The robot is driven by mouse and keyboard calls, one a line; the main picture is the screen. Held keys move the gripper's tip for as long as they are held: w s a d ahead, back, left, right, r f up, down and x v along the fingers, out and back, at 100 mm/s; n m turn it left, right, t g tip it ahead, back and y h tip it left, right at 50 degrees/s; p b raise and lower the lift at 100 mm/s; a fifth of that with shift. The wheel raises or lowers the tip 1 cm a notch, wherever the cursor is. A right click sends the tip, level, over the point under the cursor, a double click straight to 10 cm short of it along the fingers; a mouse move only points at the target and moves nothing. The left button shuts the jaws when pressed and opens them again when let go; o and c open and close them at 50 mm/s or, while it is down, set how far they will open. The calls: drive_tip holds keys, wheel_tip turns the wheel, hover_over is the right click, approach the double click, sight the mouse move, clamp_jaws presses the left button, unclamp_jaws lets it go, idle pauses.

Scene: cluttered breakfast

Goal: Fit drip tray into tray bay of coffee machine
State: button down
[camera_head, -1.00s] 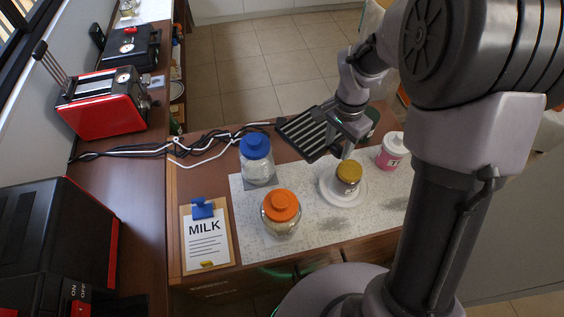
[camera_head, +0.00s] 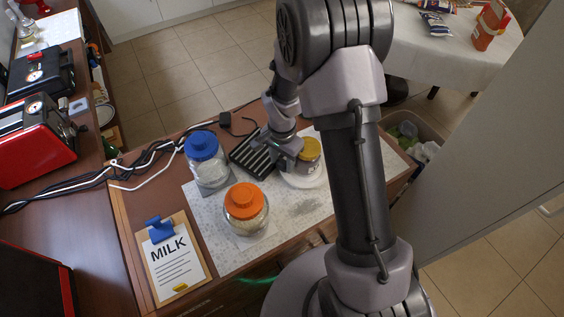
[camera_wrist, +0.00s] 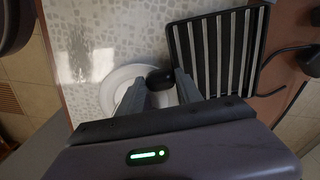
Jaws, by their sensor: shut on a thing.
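The drip tray (camera_head: 254,157) is black with pale slats. In the head view it is beside my gripper (camera_head: 284,150), between the blue-lidded jar and the yellow-lidded jar. In the wrist view the slatted tray (camera_wrist: 225,50) fills the upper right. My gripper's fingers (camera_wrist: 160,82) are closed around a small dark piece beside the tray's edge, which looks like part of it. The exact grip is partly hidden. A black and red appliance (camera_head: 35,280) is cut off at the lower left; I cannot tell whether it is the coffee machine, and no tray bay shows.
A blue-lidded jar (camera_head: 206,155), an orange-lidded jar (camera_head: 245,208) and a yellow-lidded jar (camera_head: 310,152) on a white plate (camera_head: 303,181) stand close around. A MILK clipboard (camera_head: 174,262), cables (camera_head: 120,176) and a red toaster (camera_head: 35,140) lie left.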

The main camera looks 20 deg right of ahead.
drive_tip(key=c, duration=0.8)
unclamp_jaws()
drive_tip(key=shift+f, duration=0.1)
wheel_tip(320, 180, up, 21)
drive_tip(key=s+a+n+t+p, duration=0.1)
drive_tip(key=s+p, duration=0.2)
drive_tip(key=p, duration=0.2)
drive_tip(key=s+a+r+n+t+y, duration=0.1)
drive_tip(key=s+a+r+n+t, duration=0.1)
drive_tip(key=s+r, duration=0.4)
drive_tip(key=s+a+r+n+t+y, duration=0.1)
drive_tip(key=s+a+r+n+t, duration=0.1)
drive_tip(key=s+r, duration=0.5)
drive_tip(key=s+a+n, duration=0.1)
drive_tip(key=s, duration=0.3)
drive_tip(key=shift+a+n, duration=0.2)
drive_tip(key=shift+n, duration=0.2)
drive_tip(key=shift+s+r, duration=0.1)
drive_tip(key=shift+r, duration=0.05)
